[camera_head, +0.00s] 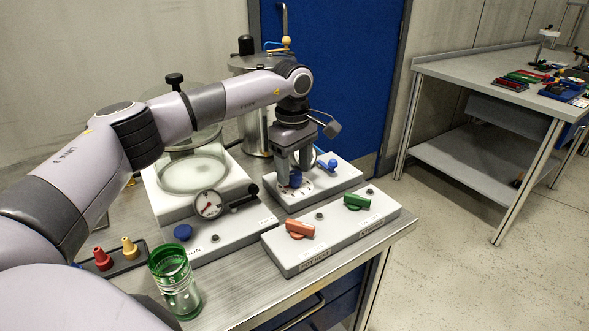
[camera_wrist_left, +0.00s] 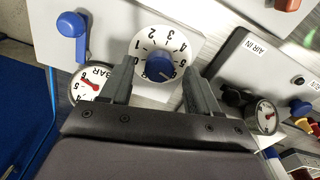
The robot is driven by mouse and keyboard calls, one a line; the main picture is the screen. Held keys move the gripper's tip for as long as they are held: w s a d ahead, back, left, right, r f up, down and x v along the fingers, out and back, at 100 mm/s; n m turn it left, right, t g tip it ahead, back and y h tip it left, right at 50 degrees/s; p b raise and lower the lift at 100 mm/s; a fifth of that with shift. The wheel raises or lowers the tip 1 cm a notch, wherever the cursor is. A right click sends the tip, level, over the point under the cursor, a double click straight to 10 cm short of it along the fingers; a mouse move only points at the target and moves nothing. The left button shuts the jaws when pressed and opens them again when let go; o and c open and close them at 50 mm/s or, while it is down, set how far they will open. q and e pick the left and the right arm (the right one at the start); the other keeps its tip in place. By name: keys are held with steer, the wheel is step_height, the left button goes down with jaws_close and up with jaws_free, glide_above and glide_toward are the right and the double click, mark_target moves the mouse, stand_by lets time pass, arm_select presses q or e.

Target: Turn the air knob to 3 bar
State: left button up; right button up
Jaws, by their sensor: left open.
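The blue air knob (camera_wrist_left: 160,68) sits in the middle of a round white dial plate (camera_wrist_left: 160,42) with black numbers, several of them readable, including 3. Where the knob's mark points is too small to tell surely. My left gripper (camera_wrist_left: 162,72) is open, with one finger on each side of the knob and visible gaps between. In the head view my left gripper (camera_head: 294,176) points down over the same blue knob (camera_head: 296,181). A round gauge marked BAR (camera_wrist_left: 93,85) with a red needle is partly hidden by a finger. My right gripper is not in view.
A blue lever (camera_head: 328,166) stands beside the dial on the same box. A front box carries an orange switch (camera_head: 299,228) and a green switch (camera_head: 357,202). Another gauge (camera_head: 208,204) is on the left box. A green glass (camera_head: 175,280) stands near the front edge.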

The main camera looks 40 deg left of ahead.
arm_select(q)
steer(key=shift+f, duration=0.5)
steer(key=c, duration=1)
steer(key=shift+c, duration=0.2)
